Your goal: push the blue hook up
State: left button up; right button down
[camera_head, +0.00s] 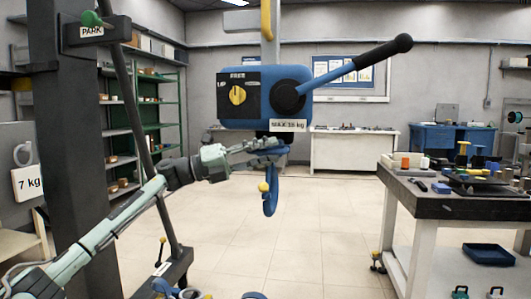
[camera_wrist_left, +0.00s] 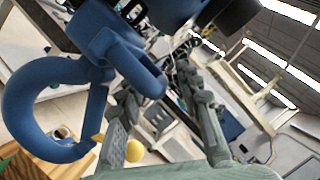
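The blue hook (camera_head: 270,199) hangs under the blue hoist box (camera_head: 228,109), with a small yellow ball (camera_head: 263,187) at its latch. My left gripper (camera_head: 278,147) reaches in from the left at the hook's upper end, just under the box, and partly hides that end. In the left wrist view the hook (camera_wrist_left: 55,70) fills the left side, beside one finger of the gripper (camera_wrist_left: 160,85). The two fingers stand apart with nothing clearly held between them. I cannot tell whether a finger touches the hook. My right gripper is not in view.
The hoist has a yellow knob (camera_head: 238,95) and a long lever (camera_head: 352,67) rising to the right. A dark post (camera_head: 62,130) stands at left, near a 7 kg weight (camera_head: 28,183). A cluttered workbench (camera_head: 455,205) stands at right. The floor below the hook is mostly clear.

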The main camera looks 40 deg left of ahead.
pick_arm(q)
jog(key=v, duration=1.2)
dwell(0.3)
